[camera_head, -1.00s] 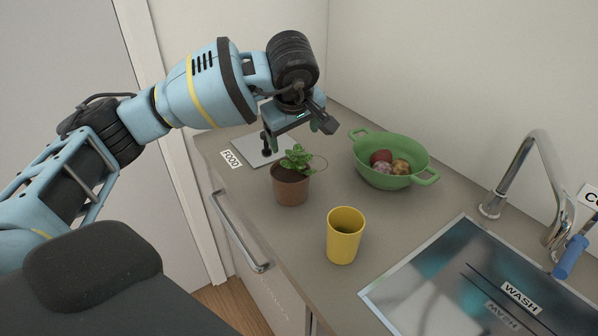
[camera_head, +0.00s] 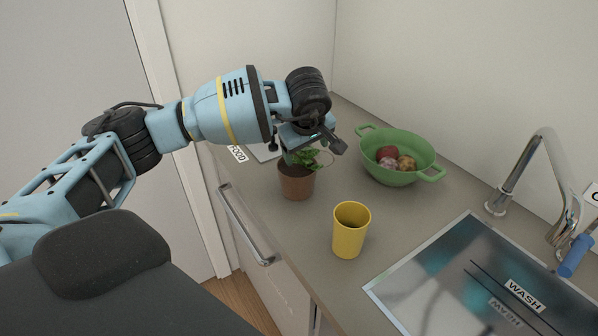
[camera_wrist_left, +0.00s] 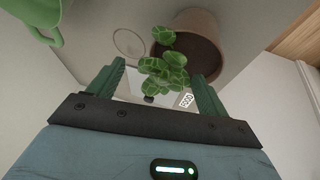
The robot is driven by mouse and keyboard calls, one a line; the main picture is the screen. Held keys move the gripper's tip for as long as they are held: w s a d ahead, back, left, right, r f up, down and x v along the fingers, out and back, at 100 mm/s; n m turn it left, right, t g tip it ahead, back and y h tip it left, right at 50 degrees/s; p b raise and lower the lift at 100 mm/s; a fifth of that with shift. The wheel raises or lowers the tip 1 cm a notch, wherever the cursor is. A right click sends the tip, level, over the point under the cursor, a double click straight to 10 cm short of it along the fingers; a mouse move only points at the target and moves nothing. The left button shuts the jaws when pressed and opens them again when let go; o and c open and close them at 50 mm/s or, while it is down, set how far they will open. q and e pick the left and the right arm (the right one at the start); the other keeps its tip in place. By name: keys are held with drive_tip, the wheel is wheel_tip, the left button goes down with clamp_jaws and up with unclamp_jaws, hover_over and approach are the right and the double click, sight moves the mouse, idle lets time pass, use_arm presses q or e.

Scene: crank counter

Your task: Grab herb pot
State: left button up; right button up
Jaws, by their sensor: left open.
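The herb pot (camera_head: 296,184) is a brown pot with a green leafy plant, standing upright on the counter. Its pot (camera_wrist_left: 199,30) and leaves (camera_wrist_left: 163,72) also show in the left wrist view. My left gripper (camera_head: 308,152) is open above and behind the pot, over its leaves. In the left wrist view the two green fingers (camera_wrist_left: 156,84) stand apart, with leaves between or just beyond them. I cannot tell whether they touch the leaves. The far side of the plant is partly hidden by the gripper. My right gripper is not in view.
A yellow cup (camera_head: 350,231) stands in front of the pot. A green colander (camera_head: 397,172) with several round items is at the back right. A sink area marked WASH (camera_head: 480,275) and a tap (camera_head: 530,165) are at the right. A plate marked FOOD (camera_head: 262,153) lies behind the gripper.

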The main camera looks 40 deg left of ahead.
use_arm(q)
drive_tip(key=c, duration=1.6)
clamp_jaws()
drive_tip(key=shift+r, duration=0.15)
